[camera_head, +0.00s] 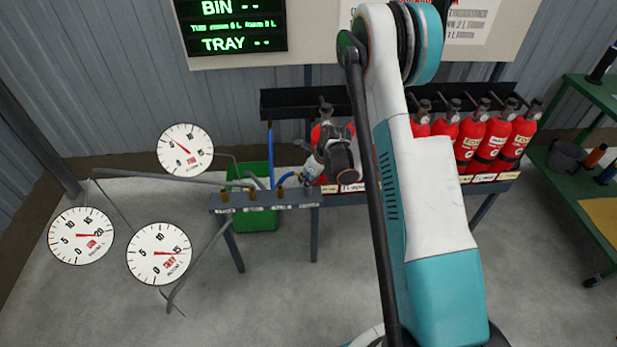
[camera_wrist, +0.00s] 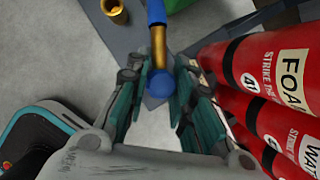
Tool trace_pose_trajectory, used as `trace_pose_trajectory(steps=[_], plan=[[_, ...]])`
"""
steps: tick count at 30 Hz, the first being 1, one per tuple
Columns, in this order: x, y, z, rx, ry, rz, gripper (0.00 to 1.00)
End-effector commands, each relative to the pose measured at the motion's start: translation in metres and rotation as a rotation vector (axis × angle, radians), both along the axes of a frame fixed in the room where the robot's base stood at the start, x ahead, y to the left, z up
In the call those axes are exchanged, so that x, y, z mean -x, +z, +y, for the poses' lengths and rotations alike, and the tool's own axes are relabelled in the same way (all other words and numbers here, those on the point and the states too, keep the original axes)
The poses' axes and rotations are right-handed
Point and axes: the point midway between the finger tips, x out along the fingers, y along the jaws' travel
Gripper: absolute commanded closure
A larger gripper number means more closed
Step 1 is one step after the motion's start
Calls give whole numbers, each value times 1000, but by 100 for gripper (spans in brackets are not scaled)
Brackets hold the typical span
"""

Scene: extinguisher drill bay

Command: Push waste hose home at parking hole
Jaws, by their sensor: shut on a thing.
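In the wrist view a blue hose piece (camera_wrist: 156,12) runs into a brass tube (camera_wrist: 158,46) with a rounded blue end (camera_wrist: 161,82). The rounded end lies between the teal fingers of my gripper (camera_wrist: 158,92), which is shut on it. In the head view my gripper (camera_head: 311,173) is at the right part of the grey rail (camera_head: 262,206), beside a curved blue hose (camera_head: 290,176). The rail has brass fittings and small labels too small to read. A brass ring (camera_wrist: 115,11) shows in the wrist view. I cannot tell which hole is the parking hole.
Red extinguishers (camera_head: 470,140) stand in a rack close to the right of my gripper, also in the wrist view (camera_wrist: 262,75). A green bin (camera_head: 262,220) stands behind the rail. Three dial gauges (camera_head: 159,253) are at left. A green shelf (camera_head: 572,170) is at right.

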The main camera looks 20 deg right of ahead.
Motion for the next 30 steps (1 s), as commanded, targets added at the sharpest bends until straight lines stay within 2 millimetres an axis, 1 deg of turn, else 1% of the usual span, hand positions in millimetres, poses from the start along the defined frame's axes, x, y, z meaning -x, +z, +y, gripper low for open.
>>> trace_pose_trajectory(steps=[10,11,12,14,25,28,30], plan=[[0,-3,0,0,0,0,100],[0,-3,0,0,0,0,76],[0,-3,0,0,0,0,67],[0,-3,0,0,0,0,55],[0,-1,0,0,0,0,55],[2,5,-2,0,0,0,55],[5,13,-3,0,-1,0,55]])
